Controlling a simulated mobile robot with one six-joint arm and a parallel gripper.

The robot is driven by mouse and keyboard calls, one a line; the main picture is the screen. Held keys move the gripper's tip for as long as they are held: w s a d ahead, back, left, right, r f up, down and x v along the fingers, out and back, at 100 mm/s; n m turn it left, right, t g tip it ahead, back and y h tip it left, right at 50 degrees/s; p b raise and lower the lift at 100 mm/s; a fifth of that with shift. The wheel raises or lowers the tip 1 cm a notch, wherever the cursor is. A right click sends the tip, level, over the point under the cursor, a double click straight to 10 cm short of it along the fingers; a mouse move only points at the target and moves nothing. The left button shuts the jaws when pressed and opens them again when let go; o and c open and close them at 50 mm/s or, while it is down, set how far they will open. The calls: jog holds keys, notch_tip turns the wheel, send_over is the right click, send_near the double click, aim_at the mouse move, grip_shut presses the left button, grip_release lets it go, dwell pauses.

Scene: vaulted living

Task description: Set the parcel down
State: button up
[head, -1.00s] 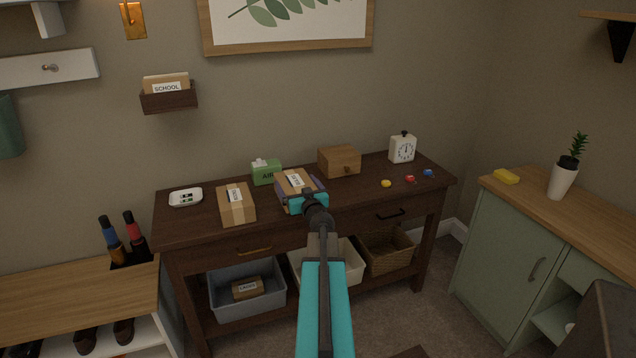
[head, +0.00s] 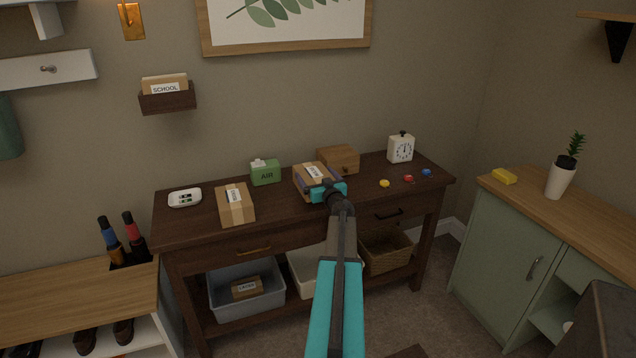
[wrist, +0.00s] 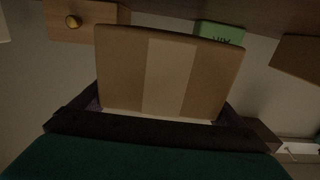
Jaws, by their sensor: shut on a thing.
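A brown cardboard parcel (head: 313,178) with a white label is held by my gripper (head: 326,190) over the dark console table (head: 285,213), toward the back middle. In the wrist view the parcel (wrist: 123,70) fills the middle, with a paler tape strip down it and a dark finger at each side. My gripper is shut on it. I cannot tell whether the parcel's underside touches the tabletop. A second taped parcel (head: 235,204) stands on the table to the left, apart from the held one.
A green AIR box (head: 265,173) stands left of the held parcel. A wooden box (head: 345,159) is close behind it on the right. Bins stand on the shelf below.

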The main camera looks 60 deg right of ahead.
dwell(0.3)
jog(key=shift+d, duration=0.65)
jog(key=shift+s+f, duration=0.1)
jog(key=shift+f, duration=1.7)
jog(key=shift+f, duration=0.1)
jog(key=o, duration=1)
jog(key=shift+s+a, duration=0.1)
jog(key=shift+b+v, duration=0.4)
jog(key=shift+v, duration=5.55)
